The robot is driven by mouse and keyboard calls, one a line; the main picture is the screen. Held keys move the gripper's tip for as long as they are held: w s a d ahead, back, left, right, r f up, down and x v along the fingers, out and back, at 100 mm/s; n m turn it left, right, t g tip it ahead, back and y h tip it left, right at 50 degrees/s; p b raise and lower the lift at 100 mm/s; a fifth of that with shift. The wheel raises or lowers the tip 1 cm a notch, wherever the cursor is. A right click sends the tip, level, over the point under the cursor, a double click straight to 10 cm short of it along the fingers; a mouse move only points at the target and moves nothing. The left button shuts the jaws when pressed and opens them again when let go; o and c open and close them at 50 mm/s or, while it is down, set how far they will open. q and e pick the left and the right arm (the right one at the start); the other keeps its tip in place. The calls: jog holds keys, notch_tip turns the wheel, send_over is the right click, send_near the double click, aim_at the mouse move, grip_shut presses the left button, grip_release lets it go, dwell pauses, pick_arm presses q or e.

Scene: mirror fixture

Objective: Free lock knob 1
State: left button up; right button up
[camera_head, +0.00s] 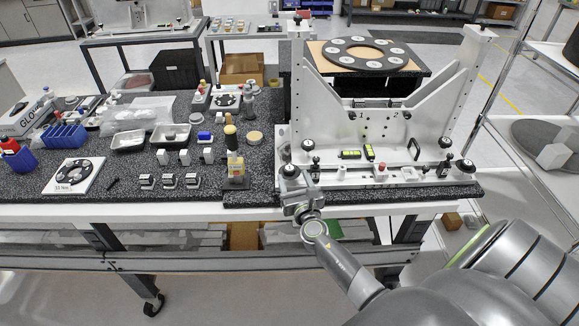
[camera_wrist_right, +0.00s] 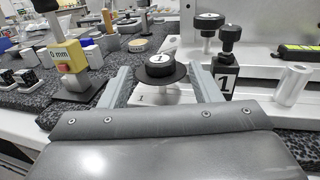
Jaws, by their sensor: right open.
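A round black knob (camera_wrist_right: 160,66) with a white "1" on its top sits above a white base plate marked 1. It also shows in the head view (camera_head: 290,170), at the fixture's front left corner. My right gripper (camera_wrist_right: 161,80) is open, its two fingers on either side of this knob with small gaps. Its wrist shows in the head view below that corner. A second black knob marked 1 (camera_wrist_right: 209,20) stands behind, on the white fixture (camera_head: 440,118). A black clamp post marked 1 (camera_wrist_right: 227,80) stands right of the fingers. My left gripper is not in view.
A post with a yellow block (camera_head: 235,163) stands on the bench left of the fixture. Yellow levels (camera_head: 350,155) and a red-topped block (camera_head: 380,169) sit on the fixture base. Trays and small parts fill the bench at left. Free floor lies in front.

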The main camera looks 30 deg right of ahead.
aim_at(291, 173)
jog(key=x, duration=0.4)
jog(key=shift+w, duration=0.1)
jog(key=shift+w+d, duration=0.2)
jog(key=shift+w, duration=0.35)
jog(key=shift+c, duration=0.3)
